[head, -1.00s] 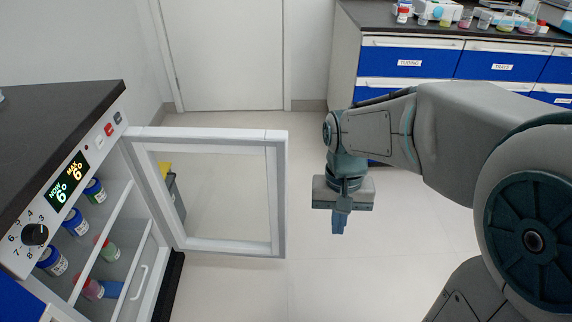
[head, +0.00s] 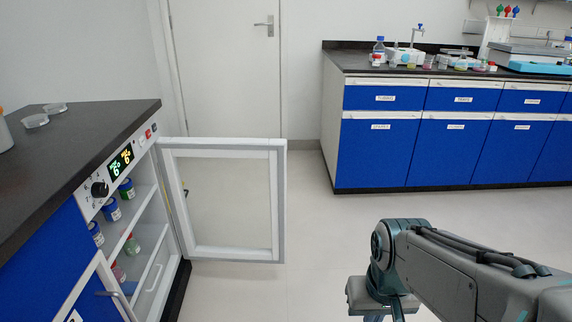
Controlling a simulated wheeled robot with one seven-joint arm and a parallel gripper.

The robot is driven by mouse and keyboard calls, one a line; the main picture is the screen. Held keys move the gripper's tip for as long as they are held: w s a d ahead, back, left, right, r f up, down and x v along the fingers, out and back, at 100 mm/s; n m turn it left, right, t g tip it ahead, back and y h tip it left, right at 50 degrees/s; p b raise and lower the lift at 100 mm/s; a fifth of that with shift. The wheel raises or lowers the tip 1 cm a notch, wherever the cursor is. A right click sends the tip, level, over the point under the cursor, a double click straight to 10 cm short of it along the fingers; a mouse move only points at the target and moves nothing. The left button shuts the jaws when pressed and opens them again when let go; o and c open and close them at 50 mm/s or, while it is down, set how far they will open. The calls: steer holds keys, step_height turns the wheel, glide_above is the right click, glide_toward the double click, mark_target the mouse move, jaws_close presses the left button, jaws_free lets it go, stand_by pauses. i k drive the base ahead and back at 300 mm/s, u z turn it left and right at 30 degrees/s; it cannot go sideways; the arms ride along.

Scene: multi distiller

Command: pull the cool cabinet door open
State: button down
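The cool cabinet (head: 152,215) is built into the bench at the left. Its white-framed glass door (head: 281,200) stands wide open, swung out to the right into the room. Bottles with blue, red and green caps, such as a blue-capped bottle (head: 112,209), stand on the shelves inside. The control panel shows a lit display (head: 120,161) and a black knob (head: 99,189). My gripper (head: 384,316) is low at the bottom edge, right of the door and apart from it. Its fingers are mostly cut off by the frame, so their opening is hidden.
A dark bench top (head: 60,143) with glass dishes (head: 35,121) lies above the cabinet. A bench with blue drawers (head: 380,150) stands at the back right, carrying bottles and instruments. A white room door (head: 225,70) is behind. The floor (head: 310,230) between is clear.

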mark_target(226, 198)
steer(key=z, duration=0.25)
steer(key=k, duration=0.2)
steer(key=u, duration=1.05)
steer(key=i, duration=1.2)
steer(key=z, duration=0.7)
